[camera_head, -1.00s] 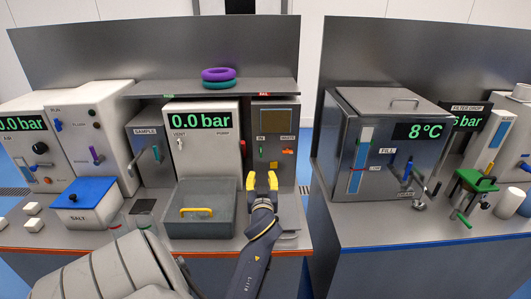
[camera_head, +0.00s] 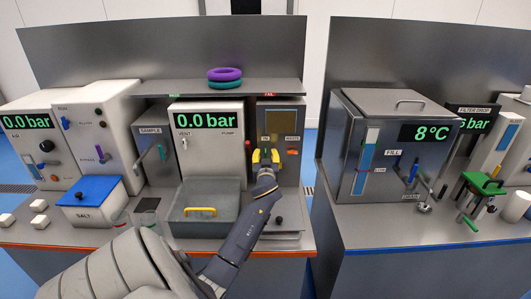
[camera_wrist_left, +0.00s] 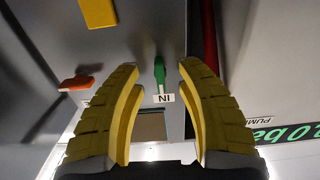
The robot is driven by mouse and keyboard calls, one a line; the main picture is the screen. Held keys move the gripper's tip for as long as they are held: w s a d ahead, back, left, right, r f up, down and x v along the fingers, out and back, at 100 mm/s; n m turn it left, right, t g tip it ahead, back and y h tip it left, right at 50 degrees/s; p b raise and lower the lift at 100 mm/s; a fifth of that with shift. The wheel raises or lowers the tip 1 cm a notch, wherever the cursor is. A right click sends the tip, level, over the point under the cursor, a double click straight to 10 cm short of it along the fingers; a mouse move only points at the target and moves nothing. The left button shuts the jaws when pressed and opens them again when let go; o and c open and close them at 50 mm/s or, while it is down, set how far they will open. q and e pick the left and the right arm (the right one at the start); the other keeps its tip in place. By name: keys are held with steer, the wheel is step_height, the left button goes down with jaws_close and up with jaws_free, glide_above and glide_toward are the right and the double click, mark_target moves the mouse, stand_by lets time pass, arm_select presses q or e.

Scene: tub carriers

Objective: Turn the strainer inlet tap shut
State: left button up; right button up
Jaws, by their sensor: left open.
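The strainer inlet tap (camera_wrist_left: 160,70) is a small green lever beside an "IN" label, on the front of a grey panel box (camera_head: 281,114). In the left wrist view the picture is upside down, and the lever shows between and just beyond my finger tips. My left gripper (camera_head: 265,157) has two yellow fingers, which also show in the left wrist view (camera_wrist_left: 157,72). It is open, with a finger on either side of the lever's line, and I see no clear contact. In the head view the gripper largely hides the tap. My right gripper is not in view.
An orange waste tap (camera_wrist_left: 75,82) sits beside the inlet tap, and a yellow block (camera_wrist_left: 98,12) is close by. A red pipe (camera_wrist_left: 209,40) runs on the other side. A grey lidded box (camera_head: 207,222) with a yellow handle stands left of my arm.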

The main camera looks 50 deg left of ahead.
arm_select(q)
steer(key=shift+x, duration=0.8)
steer(key=shift+c, duration=0.5)
jaws_close()
